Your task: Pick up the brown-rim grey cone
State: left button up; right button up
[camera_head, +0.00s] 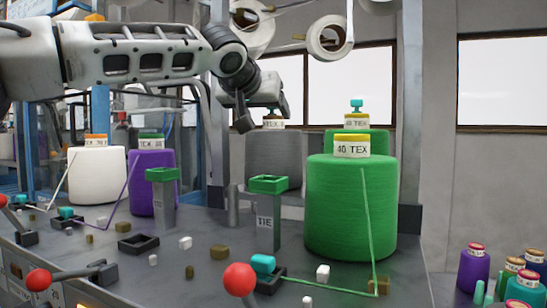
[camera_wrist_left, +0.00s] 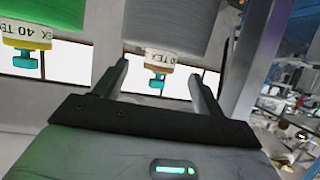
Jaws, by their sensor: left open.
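The grey cone (camera_head: 273,160) stands at the back of the machine table, left of the large green cone. Its white TEX label with a brownish rim shows at its top, with a teal piece above. It shows upside down in the left wrist view (camera_wrist_left: 172,28), with its top end between and beyond the fingers. My left gripper (camera_head: 264,112) is open at the height of the cone's top; it also shows in the left wrist view (camera_wrist_left: 160,76). Nothing is held. I cannot tell whether a finger touches the cone. The cone's lower part is partly hidden by a green-topped post.
Green cones (camera_head: 350,215) stand close on the right. A white cone (camera_head: 97,175) and a purple cone (camera_head: 152,182) stand left. Green-topped posts (camera_head: 268,215), red-knobbed levers (camera_head: 238,280) and small blocks crowd the table. Yarn rolls (camera_head: 329,38) hang above.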

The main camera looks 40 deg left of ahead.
aim_at(270, 117)
pick_arm(q)
jog(key=x, duration=0.3)
jog(key=p+x, duration=0.1)
jog(key=x, duration=0.1)
jog(key=shift+w+a+r, duration=0.1)
jog(key=shift+a+r, duration=0.05)
jog(key=shift+r, duration=0.1)
grip_shut()
jog(key=shift+r, duration=0.15)
